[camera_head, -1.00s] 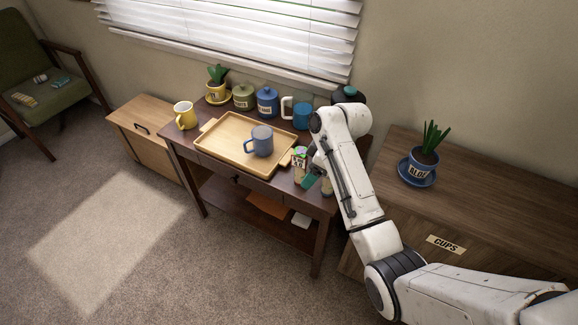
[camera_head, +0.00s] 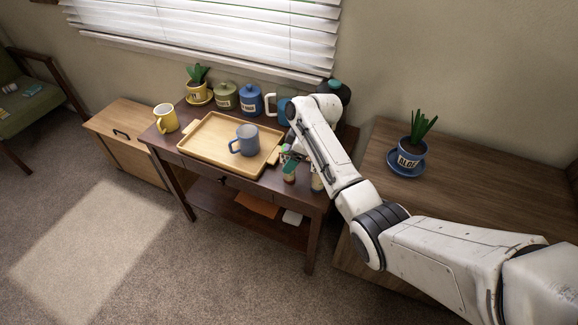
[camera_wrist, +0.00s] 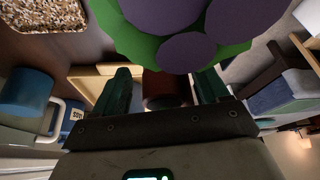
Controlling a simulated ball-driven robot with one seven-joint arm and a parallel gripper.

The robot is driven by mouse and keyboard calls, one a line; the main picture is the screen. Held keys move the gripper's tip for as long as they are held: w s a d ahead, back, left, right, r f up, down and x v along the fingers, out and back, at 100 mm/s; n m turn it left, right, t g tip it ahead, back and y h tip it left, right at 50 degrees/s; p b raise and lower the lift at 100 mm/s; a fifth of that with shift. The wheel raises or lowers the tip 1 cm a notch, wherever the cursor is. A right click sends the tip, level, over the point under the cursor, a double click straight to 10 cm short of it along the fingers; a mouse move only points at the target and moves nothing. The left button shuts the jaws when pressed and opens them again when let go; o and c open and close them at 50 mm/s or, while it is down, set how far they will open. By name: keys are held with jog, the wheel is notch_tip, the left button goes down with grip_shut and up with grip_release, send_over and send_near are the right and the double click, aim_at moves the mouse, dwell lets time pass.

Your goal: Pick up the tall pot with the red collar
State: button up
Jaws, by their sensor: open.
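My gripper (camera_wrist: 165,92) is open in the wrist view, with dark green fingers at left and right. A dark red, rounded thing (camera_wrist: 165,88) shows between and beyond the fingers; I cannot tell whether it is the pot's red collar. A small pale upright thing (camera_head: 317,184) stands by the table's right edge, partly hidden by my arm. No red collar can be made out there.
A tray (camera_head: 200,150) holds a grey-blue mug (camera_head: 244,141). A yellow mug (camera_head: 165,118), green canister (camera_head: 226,97) and blue canister (camera_head: 250,100) stand around it. A close purple and green shape (camera_wrist: 190,25) fills the wrist view's top. A plant pot (camera_head: 411,152) stands on the right cabinet.

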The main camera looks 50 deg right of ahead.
jog(key=shift+x, duration=1.5)
jog(key=shift+c, duration=0.2)
jog(key=shift+r, duration=0.1)
jog(key=c, duration=1)
